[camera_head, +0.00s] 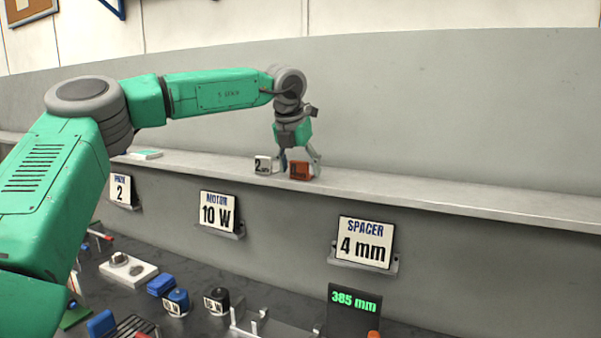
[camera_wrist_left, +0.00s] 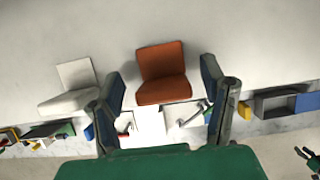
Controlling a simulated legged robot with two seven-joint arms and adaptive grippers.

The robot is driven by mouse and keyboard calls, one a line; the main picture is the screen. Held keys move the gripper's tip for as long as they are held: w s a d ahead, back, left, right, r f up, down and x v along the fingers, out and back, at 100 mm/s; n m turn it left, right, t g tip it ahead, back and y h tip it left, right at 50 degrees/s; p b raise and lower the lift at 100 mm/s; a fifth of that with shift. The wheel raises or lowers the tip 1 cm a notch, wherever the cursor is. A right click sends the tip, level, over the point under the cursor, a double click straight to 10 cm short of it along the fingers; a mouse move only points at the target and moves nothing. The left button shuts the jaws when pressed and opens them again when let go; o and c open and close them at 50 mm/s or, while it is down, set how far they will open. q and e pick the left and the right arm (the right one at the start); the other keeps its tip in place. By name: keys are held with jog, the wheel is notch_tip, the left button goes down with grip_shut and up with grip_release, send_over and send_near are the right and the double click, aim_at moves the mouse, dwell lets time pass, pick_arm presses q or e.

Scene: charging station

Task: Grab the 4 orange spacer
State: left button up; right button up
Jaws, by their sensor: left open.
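The orange spacer (camera_head: 300,171) stands on the grey ledge, just right of a white spacer (camera_head: 264,165) marked 2. My left gripper (camera_head: 299,158) is open and points down over the orange spacer, one finger near each side. In the left wrist view the orange spacer (camera_wrist_left: 162,72) lies between and slightly beyond the spread fingers, with gaps at both sides. The white spacer (camera_wrist_left: 72,88) is outside the left finger there. The marking on the orange spacer is partly hidden and too small to read. My right gripper is not in view.
The ledge (camera_head: 430,192) is clear to the right. A wall rises behind it. Signs hang below, including SPACER 4 mm (camera_head: 365,243) and MOTOR 10 W (camera_head: 217,213). Motors and other parts crowd the lower bench, beside a 385 mm display (camera_head: 354,303).

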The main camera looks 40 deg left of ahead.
pick_arm(q)
jog(key=shift+d, duration=0.15)
jog(key=c, duration=0.9)
jog(key=shift+r, duration=0.1)
jog(key=shift+c, duration=0.2)
